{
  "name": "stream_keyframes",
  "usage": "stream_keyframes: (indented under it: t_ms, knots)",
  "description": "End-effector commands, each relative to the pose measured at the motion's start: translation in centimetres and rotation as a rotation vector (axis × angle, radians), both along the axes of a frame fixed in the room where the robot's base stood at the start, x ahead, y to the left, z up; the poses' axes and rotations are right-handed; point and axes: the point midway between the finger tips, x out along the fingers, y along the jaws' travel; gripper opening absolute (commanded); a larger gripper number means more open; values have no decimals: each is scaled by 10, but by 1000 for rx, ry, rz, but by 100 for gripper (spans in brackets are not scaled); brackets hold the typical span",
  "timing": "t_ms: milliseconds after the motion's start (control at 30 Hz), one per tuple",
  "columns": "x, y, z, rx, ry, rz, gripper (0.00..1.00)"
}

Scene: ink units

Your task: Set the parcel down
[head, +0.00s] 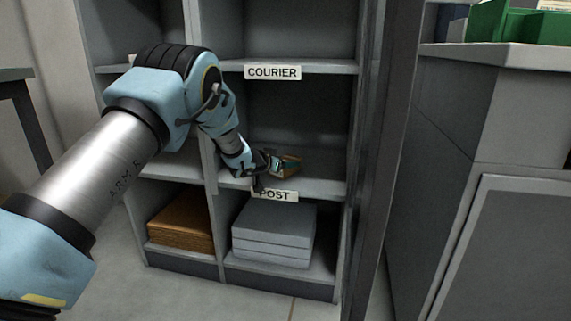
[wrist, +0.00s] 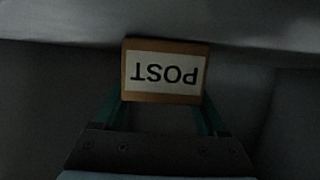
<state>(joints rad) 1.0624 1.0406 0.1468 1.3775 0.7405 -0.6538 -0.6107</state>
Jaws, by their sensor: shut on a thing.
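The parcel (head: 290,166) is a small brown box. In the wrist view the parcel (wrist: 130,70) shows a white label reading POST, upside down in the picture. My gripper (head: 276,164) is shut on the parcel, with a finger on either side of it; my gripper also shows in the wrist view (wrist: 163,110). It holds the parcel inside the compartment above the POST sign (head: 283,195). I cannot tell whether the parcel's underside touches the shelf board (head: 318,178).
The shelf unit has a COURIER sign (head: 272,72) on the board above. Below are brown flat stock (head: 180,222) and stacked grey boxes (head: 272,230). A divider (head: 208,165) stands left of the compartment. A grey cabinet (head: 480,130) with green trays (head: 500,20) is at right.

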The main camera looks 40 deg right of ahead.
Motion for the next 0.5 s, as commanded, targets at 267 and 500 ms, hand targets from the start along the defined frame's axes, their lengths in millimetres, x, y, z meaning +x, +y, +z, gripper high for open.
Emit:
stream_keyframes:
  t_ms: [267, 500]
  knots:
    - [0, 0, -2, 0, 0, 0, 92]
    - [0, 0, -2, 0, 0, 0, 100]
